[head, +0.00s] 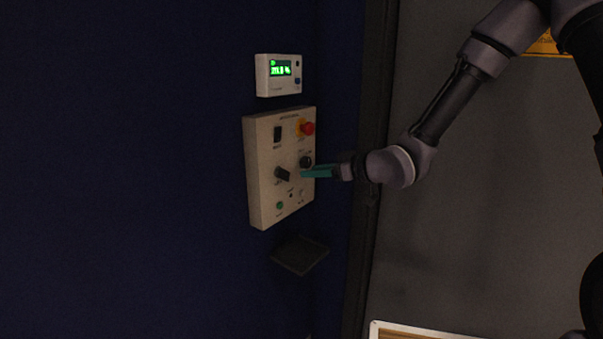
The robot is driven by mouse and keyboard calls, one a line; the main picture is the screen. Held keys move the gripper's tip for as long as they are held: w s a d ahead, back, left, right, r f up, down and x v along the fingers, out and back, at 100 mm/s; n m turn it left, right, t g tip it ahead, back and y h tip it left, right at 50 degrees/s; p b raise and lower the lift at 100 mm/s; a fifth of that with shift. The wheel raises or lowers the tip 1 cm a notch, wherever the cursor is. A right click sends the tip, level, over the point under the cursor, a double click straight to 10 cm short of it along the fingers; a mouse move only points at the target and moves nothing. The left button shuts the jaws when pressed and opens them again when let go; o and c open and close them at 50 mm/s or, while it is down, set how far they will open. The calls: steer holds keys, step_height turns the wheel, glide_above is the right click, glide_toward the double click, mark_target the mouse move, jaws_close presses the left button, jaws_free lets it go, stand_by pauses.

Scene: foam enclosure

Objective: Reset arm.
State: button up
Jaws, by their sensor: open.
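My arm reaches in from the upper right of the head view, bent at the elbow, with its forearm pointing left. My gripper (306,174), with teal fingers, is at the right side of a beige control panel (258,190) on the dark blue wall. The fingertips overlap the panel's face in the picture, just below a black knob (307,161) and to the right of another black knob (282,174). I cannot tell whether they touch the panel. The gap between the fingers is too small to make out, and no held object shows.
Above the panel is a white display unit (262,76) with a lit green screen. The panel has a red button (308,128), a black switch (278,134) and a green button (280,206). A small dark shelf (300,254) sticks out below. A grey wall (470,220) stands at right.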

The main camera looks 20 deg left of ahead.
steer(key=shift+v, duration=0.9)
steer(key=w+d+r+m+t+h, duration=0.2)
steer(key=d+r+m+h, duration=0.25)
steer(key=d, duration=0.75)
steer(key=w+d+r+m+t+h, duration=0.1)
steer(key=w+d+r+m+h, duration=0.3)
steer(key=d, duration=0.9)
steer(key=s+d+r+m+h, duration=0.4)
steer(key=s+d+r, duration=0.35)
steer(key=d, duration=0.25)
steer(key=s+d+r+m+g, duration=0.1)
steer(key=s+d+m, duration=0.1)
steer(key=s, duration=0.5)
steer(key=s+d+r+m+y, duration=0.1)
steer(key=s+d+r+m, duration=0.1)
steer(key=s, duration=0.5)
steer(key=shift+s+d+m+g, duration=0.3)
steer(key=shift+m+g, duration=0.1)
steer(key=shift+m, duration=0.25)
steer(key=shift+r, duration=0.1)
